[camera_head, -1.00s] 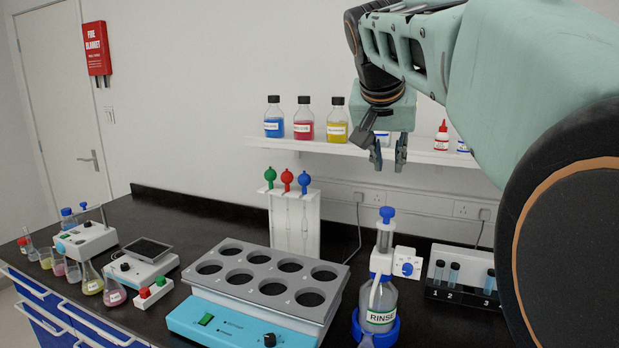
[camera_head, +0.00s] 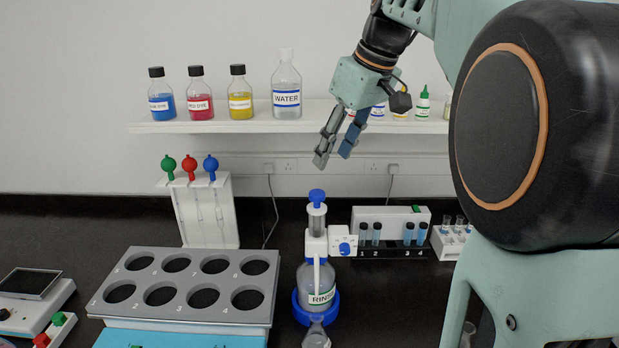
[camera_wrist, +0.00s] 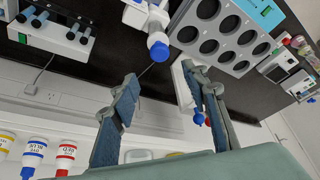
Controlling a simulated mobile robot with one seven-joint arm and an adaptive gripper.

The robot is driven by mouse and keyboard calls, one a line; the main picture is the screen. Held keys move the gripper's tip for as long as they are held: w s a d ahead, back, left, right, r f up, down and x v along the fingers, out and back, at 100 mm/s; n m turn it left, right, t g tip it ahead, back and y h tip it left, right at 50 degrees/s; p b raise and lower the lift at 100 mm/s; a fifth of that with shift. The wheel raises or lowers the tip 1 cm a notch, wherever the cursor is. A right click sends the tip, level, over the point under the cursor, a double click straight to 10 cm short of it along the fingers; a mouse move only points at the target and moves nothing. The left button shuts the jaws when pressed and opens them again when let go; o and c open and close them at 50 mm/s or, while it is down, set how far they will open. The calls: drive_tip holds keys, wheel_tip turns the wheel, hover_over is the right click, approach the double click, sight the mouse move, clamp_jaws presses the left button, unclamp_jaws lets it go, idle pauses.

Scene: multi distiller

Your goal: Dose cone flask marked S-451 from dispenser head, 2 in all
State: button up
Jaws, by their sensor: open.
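The dispenser head, with a blue plunger knob (camera_head: 317,196), sits on a clear bottle labelled RINSE (camera_head: 318,283) in a blue ring base. A small clear cone flask (camera_head: 316,338) with a white label stands in front of the bottle, at the lower picture edge; its marking is too small to read. My gripper (camera_head: 334,160) is open and empty, tilted down above and behind the dispenser. In the wrist view my open fingers (camera_wrist: 160,72) flank empty space, and the blue knob (camera_wrist: 158,50) shows beyond them. No S-451 marking is legible.
A grey block with several round holes (camera_head: 186,282) is left of the dispenser. A white pipette stand (camera_head: 204,212) is behind it. A vial rack (camera_head: 391,231) is at right. The wall shelf (camera_head: 230,124) holds bottles, including WATER (camera_head: 287,88), close to my gripper.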

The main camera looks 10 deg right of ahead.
sight(318, 192)
drive_tip(key=x, duration=1)
drive_tip(key=shift+f, duration=0.3)
clamp_jaws()
